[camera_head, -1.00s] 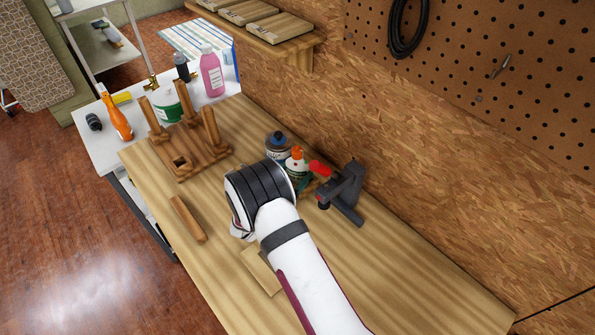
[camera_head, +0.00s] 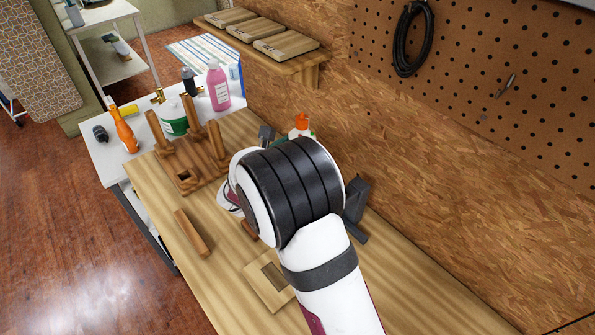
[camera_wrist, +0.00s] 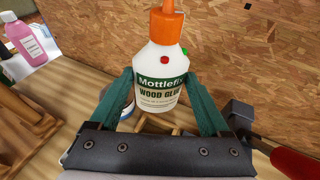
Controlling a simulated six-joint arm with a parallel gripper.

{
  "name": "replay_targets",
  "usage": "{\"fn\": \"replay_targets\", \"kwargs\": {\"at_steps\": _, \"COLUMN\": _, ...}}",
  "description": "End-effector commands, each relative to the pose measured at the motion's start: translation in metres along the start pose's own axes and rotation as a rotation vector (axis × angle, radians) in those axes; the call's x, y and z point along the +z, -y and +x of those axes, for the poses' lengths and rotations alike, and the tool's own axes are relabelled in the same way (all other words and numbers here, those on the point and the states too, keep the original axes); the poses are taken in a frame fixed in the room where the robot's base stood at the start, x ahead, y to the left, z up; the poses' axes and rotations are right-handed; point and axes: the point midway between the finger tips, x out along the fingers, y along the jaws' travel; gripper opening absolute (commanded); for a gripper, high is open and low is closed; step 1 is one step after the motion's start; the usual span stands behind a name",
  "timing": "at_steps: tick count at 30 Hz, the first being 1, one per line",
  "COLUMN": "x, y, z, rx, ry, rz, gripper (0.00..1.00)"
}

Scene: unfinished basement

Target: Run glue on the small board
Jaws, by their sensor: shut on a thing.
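The white wood glue bottle (camera_wrist: 160,75) with an orange cap stands between the green fingers of my gripper (camera_wrist: 160,90), which is shut on it.
An upturned wooden stool (camera_head: 192,172) with legs pointing up and a loose stick (camera_head: 193,233) lie left. A dark clamp (camera_head: 356,205) with a red handle (camera_wrist: 295,162) is close right of my gripper. The OSB wall (camera_head: 450,210) stands behind. Bottles fill the white side table (camera_head: 122,165).

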Motion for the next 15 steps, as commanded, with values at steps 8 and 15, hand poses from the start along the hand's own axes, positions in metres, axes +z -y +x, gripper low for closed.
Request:
{"fn": "replay_targets", "kwargs": {"at_steps": 8, "x": 0.048, "y": 0.0, "z": -0.014, "rx": 0.0, "ry": 0.002, "rz": 0.004, "gripper": 0.06}}
{"fn": "replay_targets", "kwargs": {"at_steps": 15, "x": 0.078, "y": 0.0, "z": -0.024, "rx": 0.0, "ry": 0.001, "rz": 0.002, "gripper": 0.06}}
